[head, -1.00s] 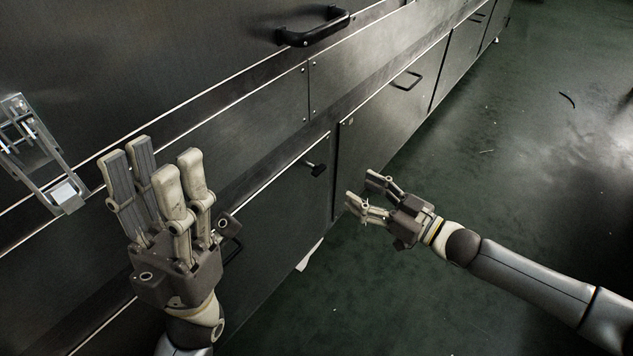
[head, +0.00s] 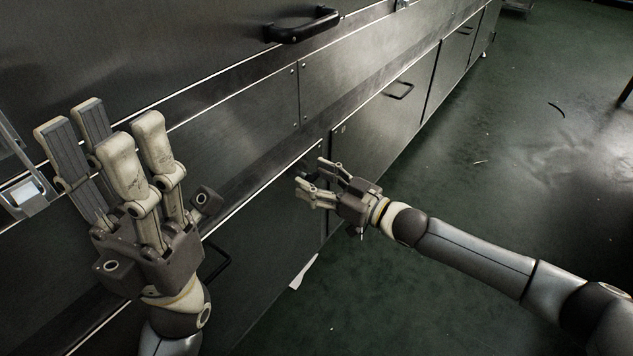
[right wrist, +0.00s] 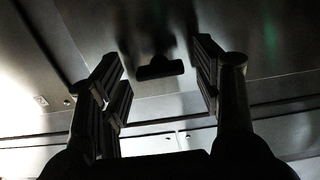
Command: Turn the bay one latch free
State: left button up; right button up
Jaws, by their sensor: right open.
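A black T-shaped latch knob (right wrist: 160,68) sits on the dark metal panel, between the fingers of my right gripper in the right wrist view. Its crossbar lies roughly level in that picture, with clear gaps to the fingers on both sides. In the head view my right gripper (head: 312,176) is open at the lower panel and largely hides the knob. No bay label is readable. My left gripper (head: 101,128) is open and empty, fingers pointing up, in front of the panels at the left.
A black bar handle (head: 303,25) is on the upper panel. A thin handle (head: 400,90) is on a lower door farther along. A silver metal clasp (head: 25,193) is at the left edge, partly cut off. The green floor (head: 480,210) at the right is mostly clear.

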jog(key=c, duration=1)
